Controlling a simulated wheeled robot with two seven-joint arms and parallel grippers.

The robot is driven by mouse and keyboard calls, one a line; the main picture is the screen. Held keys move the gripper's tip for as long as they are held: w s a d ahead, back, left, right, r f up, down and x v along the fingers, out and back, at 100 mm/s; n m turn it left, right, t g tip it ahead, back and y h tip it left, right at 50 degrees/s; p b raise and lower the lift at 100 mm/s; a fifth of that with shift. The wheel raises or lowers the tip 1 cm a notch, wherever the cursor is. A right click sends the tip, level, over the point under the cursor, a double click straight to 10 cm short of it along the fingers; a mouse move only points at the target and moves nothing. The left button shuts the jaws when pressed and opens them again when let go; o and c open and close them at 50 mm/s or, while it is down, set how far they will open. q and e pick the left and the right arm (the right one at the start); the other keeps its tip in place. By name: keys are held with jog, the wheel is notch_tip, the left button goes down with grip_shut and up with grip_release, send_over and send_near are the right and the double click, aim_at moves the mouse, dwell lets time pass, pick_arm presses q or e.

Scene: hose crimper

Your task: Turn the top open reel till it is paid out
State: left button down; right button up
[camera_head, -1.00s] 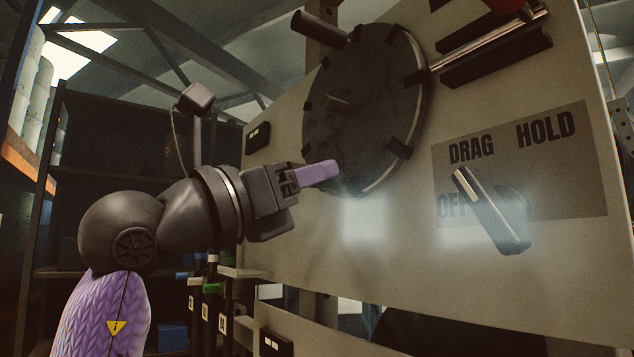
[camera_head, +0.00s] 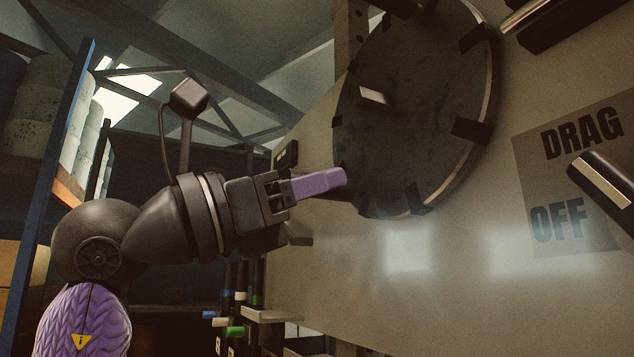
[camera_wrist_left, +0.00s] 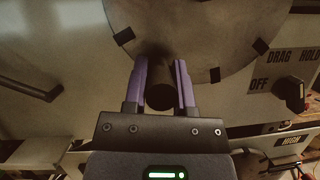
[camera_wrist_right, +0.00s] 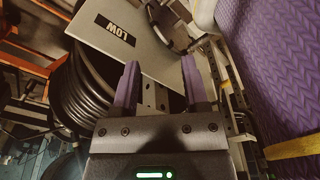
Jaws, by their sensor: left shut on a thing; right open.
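The top open reel is a dark round disc (camera_head: 415,110) with black clips around its rim, on a beige panel. It fills the top of the left wrist view (camera_wrist_left: 200,30). My left gripper (camera_head: 335,180) is at the disc's lower left edge. In the left wrist view its purple fingers (camera_wrist_left: 160,85) are shut on a dark round handle (camera_wrist_left: 160,96) that points at the camera. In the head view the fingers mostly hide this handle. My right gripper (camera_wrist_right: 160,85) is open and empty; it shows only in the right wrist view.
A selector knob (camera_head: 605,182) sits on the DRAG/OFF label (camera_head: 575,215), right of the reel. The right wrist view shows a LOW panel (camera_wrist_right: 140,40) and a coil of black hose (camera_wrist_right: 82,95) close to my right gripper. Shelving (camera_head: 75,130) stands at left.

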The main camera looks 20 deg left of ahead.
pick_arm(q)
jog(key=shift+a+r, duration=0.1)
dwell(0.3)
jog(key=shift+c, duration=2.3)
grip_release()
jog(key=b+v, duration=0.4)
jog(key=v, duration=0.6)
jog(key=shift+b, duration=0.35)
jog(key=shift+w, duration=0.1)
